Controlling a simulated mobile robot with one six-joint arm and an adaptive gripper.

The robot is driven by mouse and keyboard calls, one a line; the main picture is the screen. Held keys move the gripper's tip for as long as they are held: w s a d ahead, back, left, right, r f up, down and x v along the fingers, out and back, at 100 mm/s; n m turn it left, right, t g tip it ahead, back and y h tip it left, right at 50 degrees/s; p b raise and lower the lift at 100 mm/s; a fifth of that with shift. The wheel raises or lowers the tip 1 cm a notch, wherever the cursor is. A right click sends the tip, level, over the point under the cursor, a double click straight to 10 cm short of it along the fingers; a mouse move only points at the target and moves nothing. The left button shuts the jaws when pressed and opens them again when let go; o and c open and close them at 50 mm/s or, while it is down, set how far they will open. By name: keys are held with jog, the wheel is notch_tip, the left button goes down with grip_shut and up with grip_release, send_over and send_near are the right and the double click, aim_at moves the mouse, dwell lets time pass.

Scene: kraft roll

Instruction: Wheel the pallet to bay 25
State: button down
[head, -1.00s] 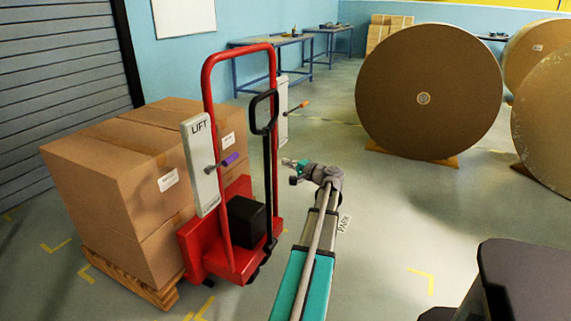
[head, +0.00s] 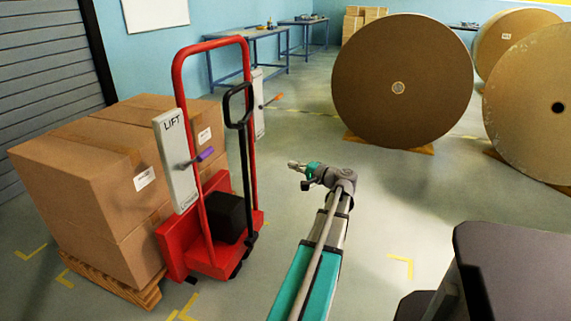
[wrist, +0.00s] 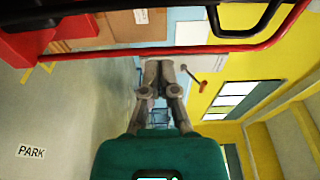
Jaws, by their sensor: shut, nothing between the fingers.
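The wooden pallet (head: 118,285) carries large brown cartons (head: 90,175) at the left of the head view. A red pallet truck (head: 205,262) stands against its near side. The truck has a tall red frame (head: 178,95), a black loop handle (head: 227,105), a LIFT panel (head: 176,160) with a purple-gripped lever (head: 205,154), and a second panel with an orange-tipped lever (head: 273,98). My gripper (head: 291,164) is shut and empty, right of the handle and apart from it. In the wrist view the red frame (wrist: 100,51) crosses beyond my fingers (wrist: 160,70).
Large kraft rolls (head: 400,85) stand on wooden chocks at the right. Blue workbenches (head: 245,55) line the back wall. A grey shutter (head: 45,70) is behind the cartons. Yellow corner marks (head: 402,262) are on the floor. Open floor lies between truck and rolls.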

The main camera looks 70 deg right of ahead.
jog(key=shift+s+a, duration=0.1)
jog(key=shift+s, duration=0.2)
jog(key=c, duration=1)
grip_release()
jog(key=shift+r, duration=0.15)
jog(key=shift+o, duration=1.2)
jog(key=shift+w+r+p, duration=0.15)
jog(key=shift+r+p, duration=0.1)
jog(key=shift+p, duration=0.15)
jog(key=o, duration=0.4)
jog(key=shift+w+r+y+p, duration=0.15)
jog(key=shift+w+r+p, duration=0.1)
jog(key=shift+r+p, duration=0.3)
jog(key=shift+w+r+y+p, duration=0.15)
jog(key=shift+w+r+p, duration=0.05)
jog(key=shift+r+p, duration=0.3)
jog(key=n+t+y+p, duration=0.2)
jog(key=n+y+p, duration=0.75)
jog(key=p, duration=1.95)
send_near(200, 50)
jog(key=s+d+m+y, duration=0.1)
jog(key=s+d+m, duration=0.1)
jog(key=shift+a+f, duration=0.15)
jog(key=shift+a, duration=0.1)
jog(key=shift+w, duration=0.15)
